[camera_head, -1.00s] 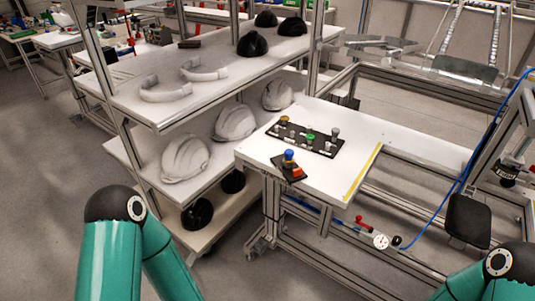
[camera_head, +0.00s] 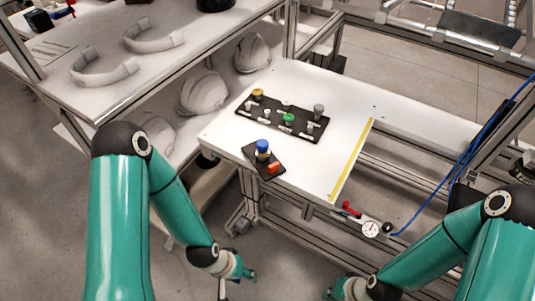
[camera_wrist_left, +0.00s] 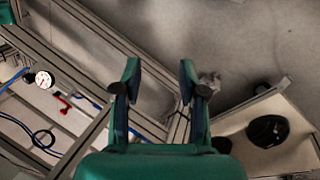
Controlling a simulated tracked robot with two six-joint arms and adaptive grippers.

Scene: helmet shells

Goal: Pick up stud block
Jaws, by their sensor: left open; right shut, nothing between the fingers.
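On the white table a small black plate (camera_head: 252,152) carries a blue-topped stud (camera_head: 262,146) and an orange-red block (camera_head: 273,168). Behind it a longer black board (camera_head: 270,118) bears several small studs with yellow, green, grey and white tops. I cannot tell for certain which piece is the stud block. My left gripper (camera_head: 238,288) hangs low in front of the table, below the small plate and well apart from it. In the left wrist view its fingers (camera_wrist_left: 160,82) are spread and empty over the floor and table frame. My right gripper (camera_head: 329,293) is at the bottom edge, partly cut off, shut and empty.
A shelf rack at left holds white helmets (camera_head: 203,92) and curved white pieces (camera_head: 103,66). The table's metal frame carries a pressure gauge (camera_head: 371,229) and a red-handled valve (camera_head: 351,209).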

